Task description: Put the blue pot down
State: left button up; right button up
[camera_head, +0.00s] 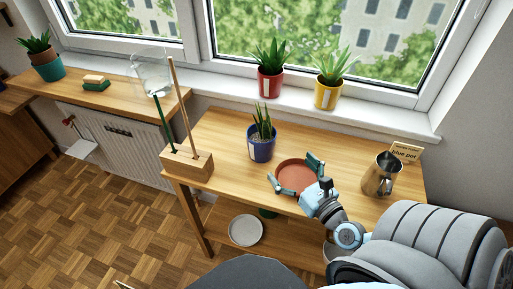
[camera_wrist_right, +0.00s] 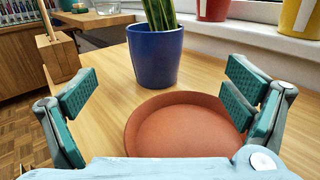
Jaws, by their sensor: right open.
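The blue pot (camera_head: 261,150) with a spiky green plant stands upright on the wooden table (camera_head: 226,125), left of and behind a terracotta saucer (camera_head: 295,178). The pot also shows in the right wrist view (camera_wrist_right: 155,58), just beyond the saucer (camera_wrist_right: 185,130); its base is on the wood. My right gripper (camera_head: 294,172) is open, with its fingers spread at either side of the empty saucer. In the wrist view the open fingers (camera_wrist_right: 160,90) hold nothing, and the pot is ahead of them, apart. My left gripper is not in view.
A metal pitcher (camera_head: 381,176) stands at the right, in front of a card reading "blue pot" (camera_head: 405,152). A wooden block (camera_head: 187,163) with upright sticks is at the left edge. Red (camera_head: 270,84) and yellow (camera_head: 327,94) pots stand on the windowsill. The table's back middle is clear.

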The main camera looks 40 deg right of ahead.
aim_at(271, 145)
jog(key=w, duration=0.5)
jog(key=w+p, duration=0.1)
jog(key=w, duration=0.2)
jog(key=shift+w+d+r, duration=0.1)
jog(key=shift+d+r, duration=0.05)
jog(key=shift+d, duration=0.2)
jog(key=w, duration=0.5)
jog(key=shift+r+p, duration=0.3)
jog(key=shift+p, duration=0.1)
jog(key=shift+w+f, duration=0.1)
jog(key=shift+w, duration=0.4)
jog(key=c, duration=1.6)
notch_tip(271, 145, up, 20)
jog(key=p, duration=1.7)
jog(key=shift+f+p, duration=0.25)
jog(key=shift+p, duration=0.05)
jog(key=shift+c, duration=1)
jog(key=shift+r, duration=0.35)
